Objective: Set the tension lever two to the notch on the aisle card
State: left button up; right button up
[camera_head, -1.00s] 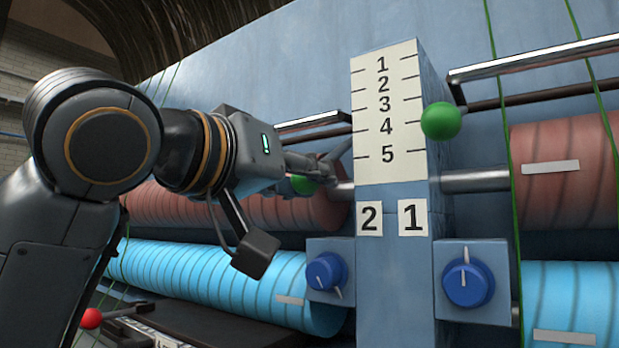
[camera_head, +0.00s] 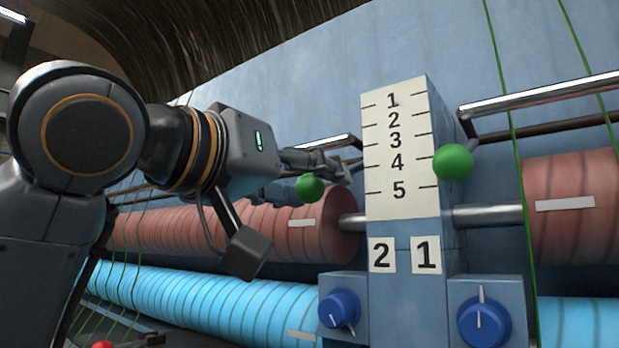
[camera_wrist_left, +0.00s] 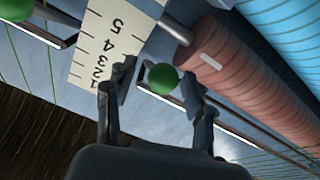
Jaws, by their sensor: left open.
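Tension lever two's green ball knob (camera_head: 309,187) is left of the numbered post, above the label card 2 (camera_head: 382,255). It looks roughly level with the 5 mark of the white scale (camera_head: 398,150), seen at an angle. My left gripper (camera_head: 325,165) reaches in from the left at this knob. In the left wrist view, upside down, the knob (camera_wrist_left: 163,78) shows between the open fingers, nearer the right-hand finger. Whether they touch it is unclear. Lever one's green knob (camera_head: 453,162) is right of the post, near 4. No aisle card is recognisable. My right gripper is not in view.
Two blue dials (camera_head: 339,308) (camera_head: 484,321) sit low on either side of the post. A red-brown roll (camera_head: 230,232) and a light-blue roll (camera_head: 210,305) lie behind and below my left arm. Metal bars (camera_head: 540,92) and green cords run near the levers.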

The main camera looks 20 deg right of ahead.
pick_arm(q)
jog(key=v, duration=1.2)
jog(key=shift+r, duration=0.1)
